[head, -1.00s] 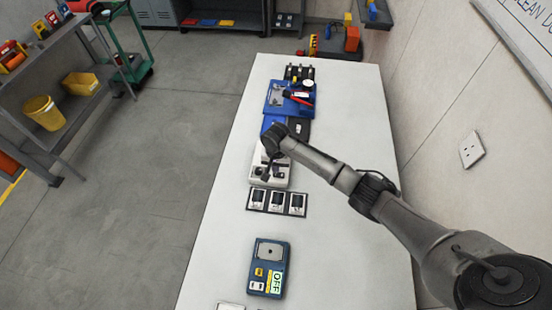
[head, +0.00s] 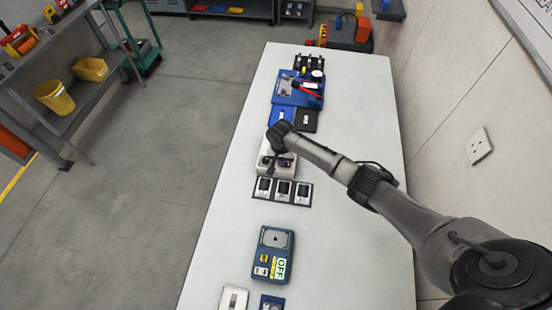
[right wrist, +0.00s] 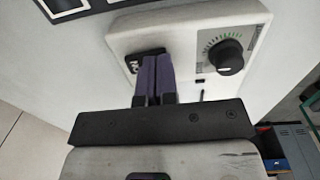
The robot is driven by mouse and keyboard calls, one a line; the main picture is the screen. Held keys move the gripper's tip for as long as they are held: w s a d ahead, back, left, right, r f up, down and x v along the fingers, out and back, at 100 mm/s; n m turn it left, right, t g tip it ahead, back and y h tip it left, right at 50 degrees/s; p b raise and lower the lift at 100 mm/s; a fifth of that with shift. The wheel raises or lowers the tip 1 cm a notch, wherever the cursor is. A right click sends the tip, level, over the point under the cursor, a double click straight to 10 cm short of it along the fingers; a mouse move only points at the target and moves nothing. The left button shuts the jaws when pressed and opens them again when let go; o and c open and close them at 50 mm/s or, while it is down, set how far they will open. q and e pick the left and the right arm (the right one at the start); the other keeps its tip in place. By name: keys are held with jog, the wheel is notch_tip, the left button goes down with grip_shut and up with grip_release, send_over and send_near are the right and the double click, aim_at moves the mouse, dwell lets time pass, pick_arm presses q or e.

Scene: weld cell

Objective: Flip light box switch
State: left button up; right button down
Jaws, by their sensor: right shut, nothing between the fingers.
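A white box (head: 262,170) with a dial, which looks like the light box, sits on the white table below my right wrist. In the right wrist view the white box (right wrist: 190,22) shows a black rocker switch (right wrist: 134,62) and a round black knob (right wrist: 226,57) with a green scale. My right gripper (right wrist: 155,64) is shut and empty, its purple fingers together at the switch and partly covering it. I cannot tell if they touch it. In the head view the gripper (head: 277,160) is over the box. My left gripper is not in view.
On the white table (head: 345,215), a panel of three switches (head: 283,190) lies just in front of the box. A blue device labelled OFF (head: 272,254) lies nearer. Blue boxes (head: 297,90) stand behind. A wall socket (head: 479,145) is at the right. The table's right side is mostly clear.

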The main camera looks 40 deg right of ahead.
jog(key=shift+s+d+f, duration=0.1)
jog(key=shift+s+f, duration=0.05)
